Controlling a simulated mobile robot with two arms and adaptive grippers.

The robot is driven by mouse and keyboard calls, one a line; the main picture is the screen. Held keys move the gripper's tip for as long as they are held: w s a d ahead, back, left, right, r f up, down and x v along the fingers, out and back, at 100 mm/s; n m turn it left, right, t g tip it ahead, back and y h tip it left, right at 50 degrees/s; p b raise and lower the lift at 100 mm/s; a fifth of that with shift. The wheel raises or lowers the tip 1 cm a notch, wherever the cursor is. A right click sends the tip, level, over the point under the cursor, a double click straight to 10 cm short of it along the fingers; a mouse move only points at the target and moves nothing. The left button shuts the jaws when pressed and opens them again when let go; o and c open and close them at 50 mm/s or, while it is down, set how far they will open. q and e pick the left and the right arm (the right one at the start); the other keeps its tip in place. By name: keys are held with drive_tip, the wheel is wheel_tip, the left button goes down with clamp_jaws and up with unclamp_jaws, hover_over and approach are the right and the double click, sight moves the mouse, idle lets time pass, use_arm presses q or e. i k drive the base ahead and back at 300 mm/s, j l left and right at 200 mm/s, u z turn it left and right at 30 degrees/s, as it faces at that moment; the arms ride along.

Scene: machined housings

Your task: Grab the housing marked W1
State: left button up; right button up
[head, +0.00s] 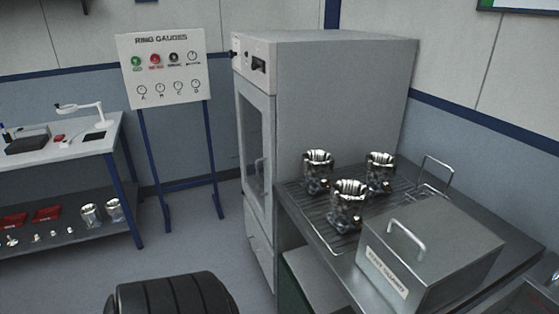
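Three shiny metal housings stand upright on a wire rack (293,190) on the bench at the right: one at the back left (318,172), one at the back right (380,173), one in front (348,205). No W1 mark can be read on any of them. Two more shiny metal cylindrical parts, a left one (91,215) and a right one (114,210), stand on the lower shelf of the left bench; no mark is legible there. Neither of my grippers is in view.
A grey metal box (450,262) with a handle and label sits in front of the rack. A tall grey cabinet (340,90) with a glass door stands behind the bench. A ring gauge board (165,68) stands left of it. Open floor (185,250) lies between the benches.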

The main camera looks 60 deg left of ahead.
sight(348, 198)
drive_tip(key=u, duration=1.45)
